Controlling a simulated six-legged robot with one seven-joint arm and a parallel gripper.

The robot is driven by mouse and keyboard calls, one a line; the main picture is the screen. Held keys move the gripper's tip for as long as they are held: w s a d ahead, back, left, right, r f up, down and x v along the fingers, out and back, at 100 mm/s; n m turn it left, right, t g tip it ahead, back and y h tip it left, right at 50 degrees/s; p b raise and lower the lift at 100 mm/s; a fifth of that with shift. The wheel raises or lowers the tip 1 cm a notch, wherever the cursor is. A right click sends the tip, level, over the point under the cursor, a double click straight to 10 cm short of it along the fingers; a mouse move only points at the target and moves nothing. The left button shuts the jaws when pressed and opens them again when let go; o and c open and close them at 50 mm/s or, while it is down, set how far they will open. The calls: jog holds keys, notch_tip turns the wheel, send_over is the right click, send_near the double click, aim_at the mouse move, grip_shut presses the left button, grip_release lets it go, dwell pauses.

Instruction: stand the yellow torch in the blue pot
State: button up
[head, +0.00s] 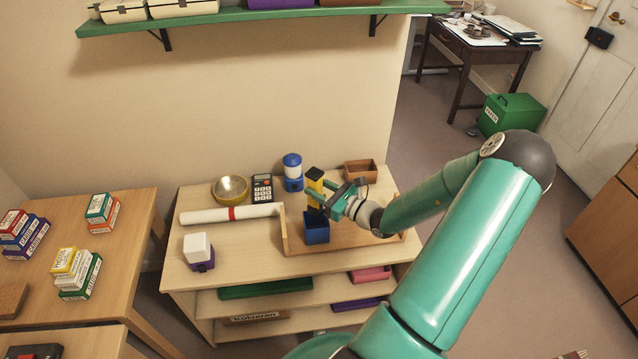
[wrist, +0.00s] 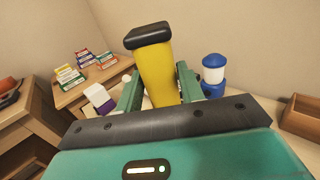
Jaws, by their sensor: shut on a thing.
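The yellow torch (head: 315,190) with its black head is upright in my gripper (head: 322,194). In the wrist view the torch (wrist: 157,76) stands between the two green fingers, its black head uppermost. My gripper is shut on it. The blue pot (head: 316,234) is a square, open-topped box at the left front of a wooden tray on the table. The torch is directly over the pot's mouth in the head view. Its lower end meets the pot's rim there, and I cannot tell whether it is inside. The pot does not show in the wrist view.
The wooden tray (head: 358,237) has raised sides. Behind it are a blue-and-white lantern (head: 292,173), a calculator (head: 262,188), a brass bowl (head: 230,189) and a brown box (head: 360,170). A white roll (head: 222,215) and a white-and-purple item (head: 199,252) lie left. A green shelf (head: 240,22) hangs above.

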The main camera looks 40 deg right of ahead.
aim_at(319, 214)
jog(key=shift+f, duration=4.1)
jog(key=o, duration=1.2)
jog(key=shift+c, duration=0.2)
jog(key=s+d, duration=0.2)
jog(key=s, duration=1.1)
jog(key=shift+s+d, duration=0.25)
